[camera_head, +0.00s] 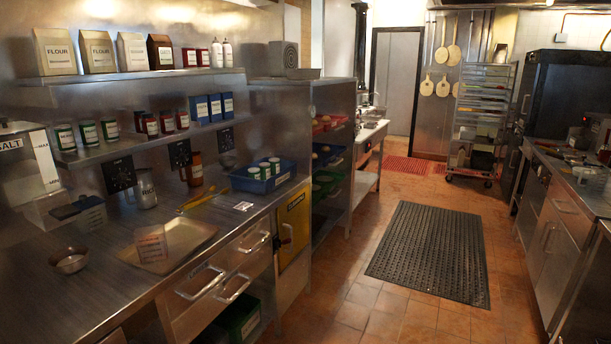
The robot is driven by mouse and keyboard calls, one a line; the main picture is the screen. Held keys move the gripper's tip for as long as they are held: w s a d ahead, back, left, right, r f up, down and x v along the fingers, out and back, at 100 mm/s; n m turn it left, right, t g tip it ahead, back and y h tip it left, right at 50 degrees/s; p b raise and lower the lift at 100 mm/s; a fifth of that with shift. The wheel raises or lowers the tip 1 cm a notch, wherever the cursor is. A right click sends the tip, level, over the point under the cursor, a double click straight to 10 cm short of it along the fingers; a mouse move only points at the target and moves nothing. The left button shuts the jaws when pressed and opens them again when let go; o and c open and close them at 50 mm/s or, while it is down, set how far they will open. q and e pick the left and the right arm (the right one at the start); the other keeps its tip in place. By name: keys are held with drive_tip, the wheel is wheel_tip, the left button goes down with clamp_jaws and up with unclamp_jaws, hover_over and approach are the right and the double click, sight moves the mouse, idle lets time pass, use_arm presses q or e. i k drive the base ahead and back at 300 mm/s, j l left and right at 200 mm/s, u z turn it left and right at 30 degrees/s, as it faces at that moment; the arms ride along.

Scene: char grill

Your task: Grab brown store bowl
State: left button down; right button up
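I cannot make out a brown bowl for certain in this view. The only clear bowl is a small metal bowl (70,260) on the near left of the steel counter (60,305). It stands upright and looks silvery, with a darker inside. Neither of my grippers is in view.
A metal tray (182,240) and a blue crate with several jars (285,178) sit on the counter. Shelves above hold flour bags (57,50) and cans. A black floor mat (430,252) lies in the clear aisle. A wheeled rack (484,110) stands behind; a right counter (570,215) borders the aisle.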

sight(70, 261)
drive_tip(key=u, duration=1.4)
drive_tip(key=i+l, duration=0.2)
drive_tip(key=l, duration=0.15)
drive_tip(key=i+l, duration=0.2)
drive_tip(key=i+l+u, duration=0.1)
drive_tip(key=l, duration=0.35)
drive_tip(key=i, duration=0.05)
